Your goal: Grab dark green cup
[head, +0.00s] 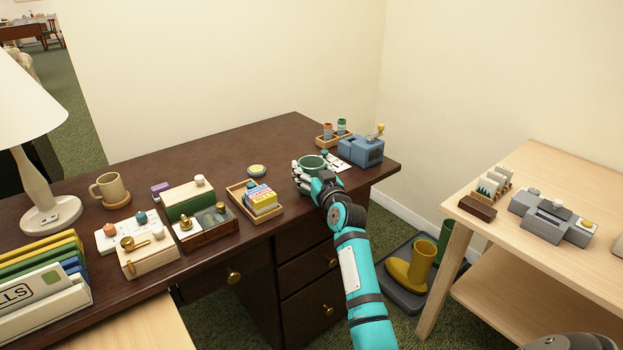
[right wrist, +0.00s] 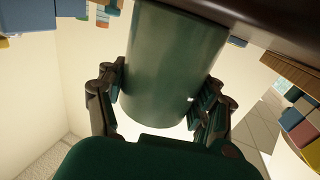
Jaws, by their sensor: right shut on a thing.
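The dark green cup (head: 312,162) is at the right end of the dark brown desk (head: 233,147). My right gripper (head: 312,177) is around the cup and shut on it. In the right wrist view the cup (right wrist: 175,65) fills the space between the two fingers of my right gripper (right wrist: 160,105), with a finger on each side. Whether the cup's base touches the desk is hidden by the hand in the head view. My left gripper is not in view.
A blue box-shaped device (head: 361,151) and a small wooden tray with little jars (head: 334,134) stand just behind the cup. A tray of boxes (head: 258,198) lies to its left. A lamp (head: 40,190) and beige mug (head: 109,188) stand further left. A light wooden table (head: 560,190) is at the right.

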